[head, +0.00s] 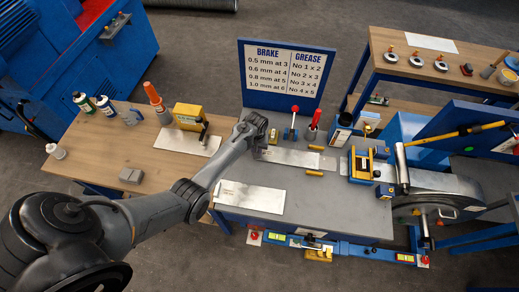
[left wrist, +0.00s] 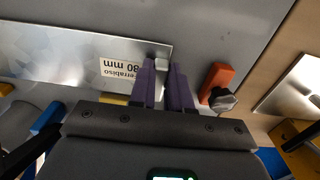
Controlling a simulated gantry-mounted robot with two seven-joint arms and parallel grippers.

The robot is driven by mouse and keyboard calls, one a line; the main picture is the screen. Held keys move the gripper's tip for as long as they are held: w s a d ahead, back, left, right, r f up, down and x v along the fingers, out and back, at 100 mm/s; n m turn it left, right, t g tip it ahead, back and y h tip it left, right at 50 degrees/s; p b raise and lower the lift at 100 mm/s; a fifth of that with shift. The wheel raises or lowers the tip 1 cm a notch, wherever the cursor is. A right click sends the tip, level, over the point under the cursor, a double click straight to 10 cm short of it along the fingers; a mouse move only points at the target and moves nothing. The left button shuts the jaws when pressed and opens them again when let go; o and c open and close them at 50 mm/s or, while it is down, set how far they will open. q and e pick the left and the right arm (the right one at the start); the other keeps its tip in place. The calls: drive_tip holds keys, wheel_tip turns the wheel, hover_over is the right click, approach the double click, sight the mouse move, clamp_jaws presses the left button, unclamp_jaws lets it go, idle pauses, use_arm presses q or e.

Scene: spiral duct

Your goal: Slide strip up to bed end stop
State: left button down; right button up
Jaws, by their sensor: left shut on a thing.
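A shiny metal strip (head: 292,157) lies on the grey bench bed (head: 330,205), running right from my left gripper. In the left wrist view the strip (left wrist: 60,52) carries a white label reading "80 mm". My left gripper (left wrist: 163,70) has its two purple fingers close together at the strip's end, shut on it, with a small grey piece showing between the tips. In the head view my left gripper (head: 257,146) is at the strip's left end, its fingertips mostly hidden by the wrist. I cannot tell which part is the end stop. My right gripper is not in view.
A yellow-and-blue fixture (head: 361,166) stands on the bed to the right, beside a steel roller machine (head: 440,190). Another plate (head: 250,197) lies nearer the front. An orange block with a dark knob (left wrist: 217,80) sits close beside my fingers. A BRAKE/GREASE sign (head: 283,75) stands behind.

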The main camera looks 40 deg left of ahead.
use_arm(q)
drive_tip(key=shift+s+a+p, duration=0.55)
drive_tip(key=shift+s+a, duration=0.15)
drive_tip(key=shift+a, duration=0.3)
